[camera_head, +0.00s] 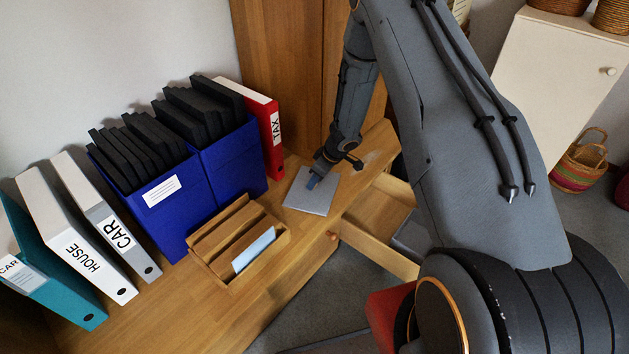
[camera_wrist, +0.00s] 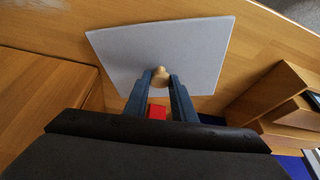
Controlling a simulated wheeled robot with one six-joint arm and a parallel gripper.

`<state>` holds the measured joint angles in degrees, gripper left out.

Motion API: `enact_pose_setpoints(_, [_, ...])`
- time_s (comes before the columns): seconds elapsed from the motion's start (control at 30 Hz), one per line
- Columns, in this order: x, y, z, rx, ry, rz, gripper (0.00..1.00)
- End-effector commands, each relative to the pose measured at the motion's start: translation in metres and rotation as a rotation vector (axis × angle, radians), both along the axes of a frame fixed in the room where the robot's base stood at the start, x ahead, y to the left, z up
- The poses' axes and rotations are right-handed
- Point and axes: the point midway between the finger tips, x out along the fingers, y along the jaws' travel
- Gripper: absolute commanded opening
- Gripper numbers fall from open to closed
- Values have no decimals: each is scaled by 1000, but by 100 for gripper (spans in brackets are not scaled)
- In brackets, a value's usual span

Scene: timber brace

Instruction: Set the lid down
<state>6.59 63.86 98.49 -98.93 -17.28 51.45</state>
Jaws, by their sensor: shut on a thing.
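The lid (camera_head: 306,200) is a flat, pale grey square plate at the right part of the wooden desk top, near the front edge. In the wrist view the lid (camera_wrist: 120,52) has a small round wooden knob (camera_wrist: 160,73) in its middle. My gripper (camera_head: 315,182) comes down over the lid from above. In the wrist view my gripper's blue fingers (camera_wrist: 161,82) are shut on the knob from both sides. The lid looks roughly level and close to the desk top. I cannot tell whether it touches the wood.
A wooden letter organiser (camera_head: 235,240) stands left of the lid. Blue file boxes (camera_head: 222,160) and a red TAX binder (camera_head: 263,120) stand behind. A drawer (camera_head: 375,245) is pulled open to the right, below the desk top. Some bare desk shows around the lid.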

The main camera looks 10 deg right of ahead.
Motion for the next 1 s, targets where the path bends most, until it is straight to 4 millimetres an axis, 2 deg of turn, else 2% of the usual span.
enact_pose_setpoints(0.07, [0,0,-3,0,0,-1,0])
enact_pose_setpoints(0.1, [0,0,-3,0,0,-1,25])
enact_pose_setpoints(0.2, [0,0,-3,0,0,-1,42])
enact_pose_setpoints(0.5, [0,0,-2,0,0,0,42])
enact_pose_setpoints(0.63, [-1,-2,7,0,-1,0,42])
enact_pose_setpoints(0.77, [-7,-8,27,0,-1,-3,42])
enact_pose_setpoints(1.0, [-21,-21,74,0,-1,0,42])
